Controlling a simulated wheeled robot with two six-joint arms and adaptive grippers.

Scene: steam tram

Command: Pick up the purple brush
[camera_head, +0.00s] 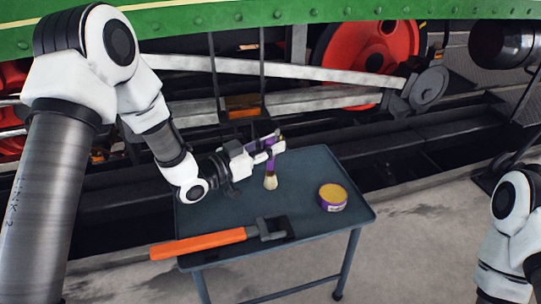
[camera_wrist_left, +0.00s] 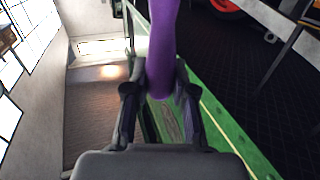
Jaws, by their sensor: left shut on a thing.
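The purple brush (camera_head: 270,172) has a purple handle and pale bristles that point down, and it is held above the table near its middle. My left gripper (camera_head: 266,147) is shut on the brush's handle. In the left wrist view the purple handle (camera_wrist_left: 161,45) stands between the two fingers of my left gripper (camera_wrist_left: 160,95); the bristles are out of that view. Part of my right arm shows at the right edge of the head view, but its gripper is not in view.
A blue-grey table (camera_head: 330,165) carries an orange-handled hammer-like tool (camera_head: 205,243) at the front and a round purple tin with a yellow top (camera_head: 332,197) at the right. Behind it is the tram with red wheels (camera_head: 365,55), rods and a green riveted beam (camera_head: 230,15).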

